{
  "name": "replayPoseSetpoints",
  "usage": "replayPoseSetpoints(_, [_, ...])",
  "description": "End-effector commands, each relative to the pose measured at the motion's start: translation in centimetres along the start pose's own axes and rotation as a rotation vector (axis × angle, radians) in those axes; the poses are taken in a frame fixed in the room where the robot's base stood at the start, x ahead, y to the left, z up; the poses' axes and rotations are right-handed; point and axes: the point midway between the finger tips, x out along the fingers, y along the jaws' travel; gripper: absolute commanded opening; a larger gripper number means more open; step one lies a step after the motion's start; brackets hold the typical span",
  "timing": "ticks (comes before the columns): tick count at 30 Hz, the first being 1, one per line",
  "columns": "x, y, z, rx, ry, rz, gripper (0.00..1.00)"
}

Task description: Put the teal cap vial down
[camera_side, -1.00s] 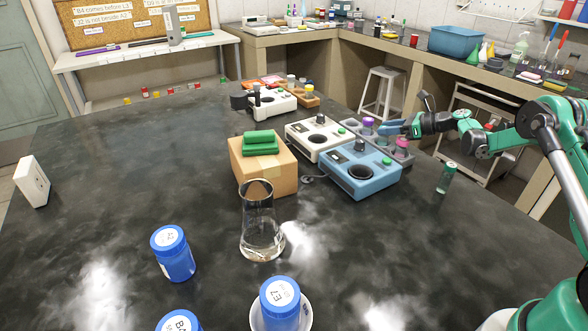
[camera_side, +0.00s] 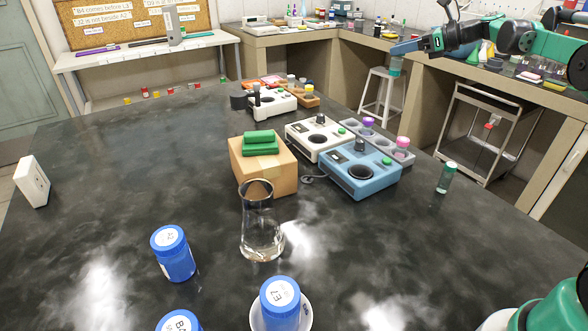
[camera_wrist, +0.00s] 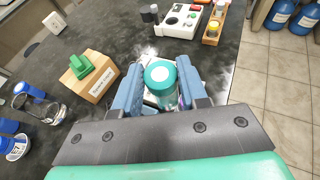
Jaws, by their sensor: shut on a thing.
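The teal cap vial (camera_wrist: 160,84) is between the two blue fingers of my gripper (camera_wrist: 161,94) in the wrist view, cap toward the camera. In the side view, my gripper (camera_side: 403,49) is shut on the vial (camera_side: 396,67), high at the upper right and clear of the bench top. The vial hangs below the fingers. The grey vial rack (camera_side: 395,147) stands behind the hotplates. It holds a purple-capped vial (camera_side: 368,123) and a pink-capped vial (camera_side: 401,147).
A green-capped vial (camera_side: 446,178) stands alone at the right. A blue hotplate (camera_side: 375,182), a white hotplate (camera_side: 305,142) and a cardboard box (camera_side: 270,181) with green blocks stand mid-bench. A glass flask (camera_side: 260,235) and blue-lidded jars (camera_side: 173,255) are nearer.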

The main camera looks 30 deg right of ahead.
Motion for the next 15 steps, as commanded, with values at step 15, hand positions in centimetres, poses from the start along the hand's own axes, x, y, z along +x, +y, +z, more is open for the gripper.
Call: replayPoseSetpoints(15, [4.9,22.6,2.8,-0.217,0.003,0.525,0.00])
